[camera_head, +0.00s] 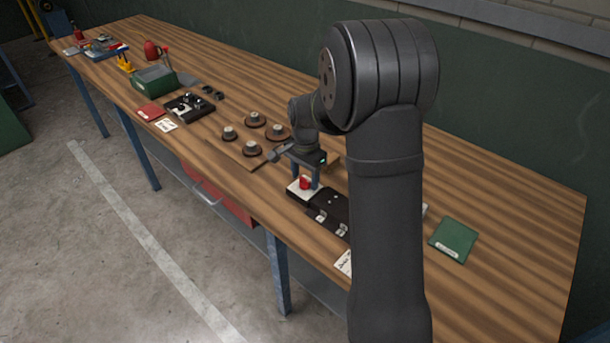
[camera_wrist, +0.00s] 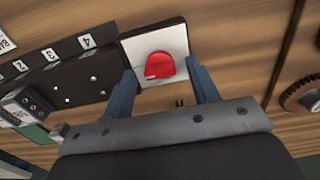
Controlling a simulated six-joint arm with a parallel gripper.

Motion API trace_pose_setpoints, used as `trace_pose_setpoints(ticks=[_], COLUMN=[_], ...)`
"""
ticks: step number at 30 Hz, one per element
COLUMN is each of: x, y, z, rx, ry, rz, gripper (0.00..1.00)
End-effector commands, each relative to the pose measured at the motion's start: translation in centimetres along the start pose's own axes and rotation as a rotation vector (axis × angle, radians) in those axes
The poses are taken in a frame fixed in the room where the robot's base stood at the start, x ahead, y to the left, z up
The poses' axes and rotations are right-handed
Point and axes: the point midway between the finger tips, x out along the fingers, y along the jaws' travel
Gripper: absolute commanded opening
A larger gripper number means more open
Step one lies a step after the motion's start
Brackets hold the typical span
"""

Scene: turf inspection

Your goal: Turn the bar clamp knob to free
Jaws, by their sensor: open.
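A red knob (camera_wrist: 158,67), the only knob of its kind near my gripper, sits on a white square plate (camera_wrist: 177,41) with a dark edge. A small pale mark shows on the knob's lower left side in the wrist view. The knob (camera_head: 305,182) and plate (camera_head: 293,187) also show in the head view, at the bench's front part. My gripper (camera_wrist: 162,84) is open, with one blue finger on each side of the knob. It points down over the plate in the head view (camera_head: 306,178). I cannot tell whether either finger touches the knob.
A dark panel (camera_wrist: 75,82) with numbered tags and metal fittings adjoins the plate. A wooden board with several round brown-rimmed pieces (camera_head: 253,149) lies left of my gripper.

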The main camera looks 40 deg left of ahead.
Motion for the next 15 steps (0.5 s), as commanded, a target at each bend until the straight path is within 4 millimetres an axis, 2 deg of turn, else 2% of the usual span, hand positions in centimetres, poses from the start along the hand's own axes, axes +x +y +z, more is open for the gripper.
trace_pose_setpoints(ticks=[3, 4, 10, 15], x=[-0.02, -0.03, -0.05, -0.06], y=[0.00, 0.00, -0.01, -0.01], z=[0.00, 0.00, 0.00, -0.01], rx=[0.000, 0.000, 0.000, -0.004], ry=[0.000, 0.000, 0.000, 0.000], rz=[0.000, 0.000, 0.000, 0.000], gripper=[0.54, 0.50, 0.11, 0.10])
